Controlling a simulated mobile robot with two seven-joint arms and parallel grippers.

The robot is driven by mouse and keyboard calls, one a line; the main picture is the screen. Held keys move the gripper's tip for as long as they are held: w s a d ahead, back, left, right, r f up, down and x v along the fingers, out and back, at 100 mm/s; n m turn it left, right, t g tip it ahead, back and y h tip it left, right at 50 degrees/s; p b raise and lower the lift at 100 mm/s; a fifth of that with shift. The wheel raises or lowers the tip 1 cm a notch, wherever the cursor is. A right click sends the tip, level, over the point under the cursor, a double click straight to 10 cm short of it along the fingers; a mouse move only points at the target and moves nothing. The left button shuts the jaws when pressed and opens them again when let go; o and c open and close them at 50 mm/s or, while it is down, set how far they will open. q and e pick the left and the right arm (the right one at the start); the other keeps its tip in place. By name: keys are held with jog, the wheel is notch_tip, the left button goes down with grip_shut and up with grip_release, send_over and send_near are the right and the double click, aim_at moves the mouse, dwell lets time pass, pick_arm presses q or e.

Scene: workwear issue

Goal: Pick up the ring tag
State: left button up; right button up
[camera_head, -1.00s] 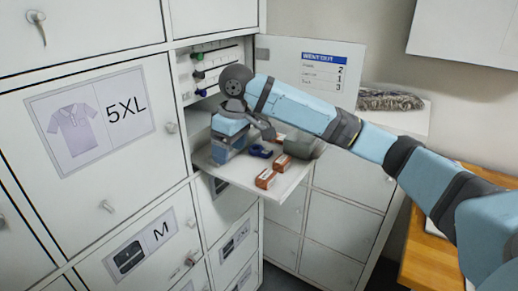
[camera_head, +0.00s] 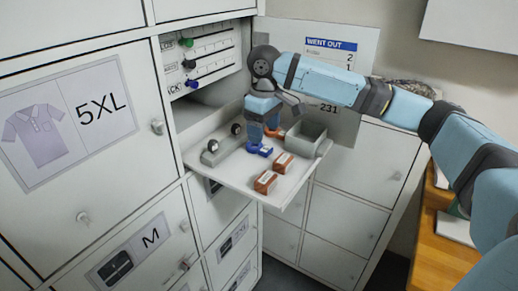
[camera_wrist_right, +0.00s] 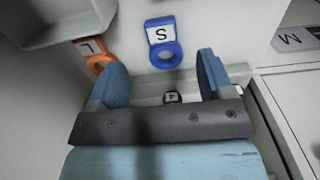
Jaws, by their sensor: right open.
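A blue ring tag (camera_head: 259,150) marked S lies on the pulled-out white shelf (camera_head: 230,178). In the right wrist view the blue ring tag (camera_wrist_right: 164,45) lies ahead of the gap between my fingers, apart from them. An orange ring tag (camera_head: 275,132) sits just behind it in the head view. In the wrist view the orange ring tag (camera_wrist_right: 97,58) is marked L and partly hidden by the left finger. My right gripper (camera_wrist_right: 160,68) is open and empty, pointing down above the shelf; it also shows in the head view (camera_head: 263,127). My left gripper is out of view.
Two red-brown boxes (camera_head: 265,182) (camera_head: 283,162) lie at the shelf's front. A grey bin (camera_head: 306,141) stands to the right. Locker doors flank the shelf; a sign panel stands behind.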

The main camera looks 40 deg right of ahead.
aim_at(263, 148)
notch_tip(263, 148, down, 5)
jog(key=shift+s+a+f, duration=0.1)
jog(key=shift+a, duration=0.05)
jog(key=c, duration=1)
